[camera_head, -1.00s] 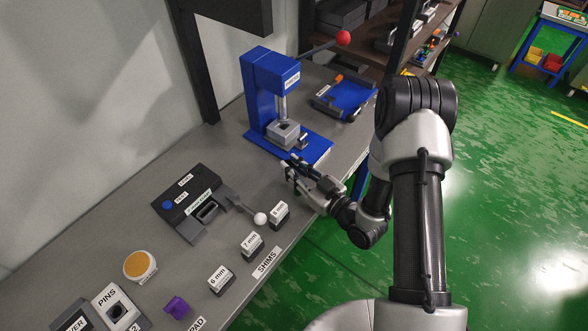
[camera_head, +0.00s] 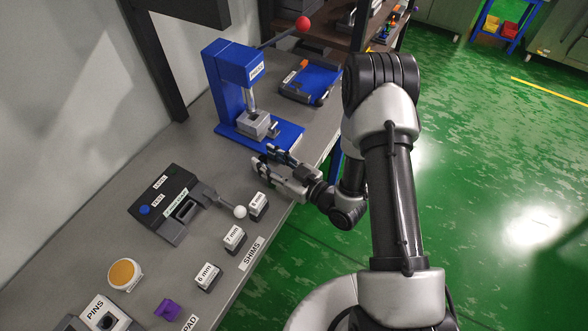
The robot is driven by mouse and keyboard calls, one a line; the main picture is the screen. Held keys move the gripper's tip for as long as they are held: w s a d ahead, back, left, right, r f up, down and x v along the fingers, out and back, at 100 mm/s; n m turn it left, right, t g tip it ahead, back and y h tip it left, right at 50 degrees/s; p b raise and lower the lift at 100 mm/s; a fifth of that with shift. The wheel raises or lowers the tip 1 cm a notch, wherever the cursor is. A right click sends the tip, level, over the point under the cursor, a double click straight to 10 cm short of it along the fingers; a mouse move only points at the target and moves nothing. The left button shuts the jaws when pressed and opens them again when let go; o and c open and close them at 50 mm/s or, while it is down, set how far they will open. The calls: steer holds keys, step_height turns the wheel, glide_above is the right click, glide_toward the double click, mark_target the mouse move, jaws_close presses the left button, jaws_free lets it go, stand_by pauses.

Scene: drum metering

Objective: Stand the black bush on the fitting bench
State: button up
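I cannot make out a black bush in this view. My gripper (camera_head: 264,160) is over the front part of the grey bench (camera_head: 100,215), between the blue press and the 8 mm shim. Its two fingers point left and look somewhat apart. The space between them is dark and small, so I cannot tell whether they hold anything. No sign naming the fitting bench is readable here.
The blue press (camera_head: 226,80) stands behind my gripper, with a blue fixture (camera_head: 310,82) beyond it. A dark gauge block (camera_head: 165,200), labelled shims (camera_head: 234,238), an orange-topped disc (camera_head: 124,273) and a purple piece (camera_head: 167,309) occupy the nearer bench. Green floor is open at right.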

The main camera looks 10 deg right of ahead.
steer(key=p+v, duration=0.2)
steer(key=v, duration=0.9)
steer(key=w+h, duration=0.1)
steer(key=w+d+n+g, duration=0.1)
steer(key=w+d+h, duration=0.1)
steer(key=w, duration=0.1)
steer(key=shift+w+d+r+n+g+h, duration=0.1)
steer(key=shift+d+r+n+g+h, duration=0.05)
steer(key=shift+r+n+g+h, duration=0.2)
steer(key=d+r+m+g+h, duration=0.2)
steer(key=d+r+m+h, duration=0.2)
steer(key=d+r+h, duration=0.8)
steer(key=s+a+r+m+g+y, duration=0.1)
steer(key=s+a+r+m, duration=0.1)
steer(key=s+r, duration=0.2)
steer(key=s+a+r+m+g+y, duration=0.1)
steer(key=s+a+r+m+g, duration=0.1)
steer(key=s, duration=0.9)
steer(key=s+a+r+m+g+y, duration=0.1)
steer(key=s+a+r+m, duration=0.1)
steer(key=s+a+r, duration=0.2)
steer(key=s+r, duration=0.2)
steer(key=s, duration=0.1)
steer(key=shift+a, duration=0.25)
steer(key=shift+s, duration=0.1)
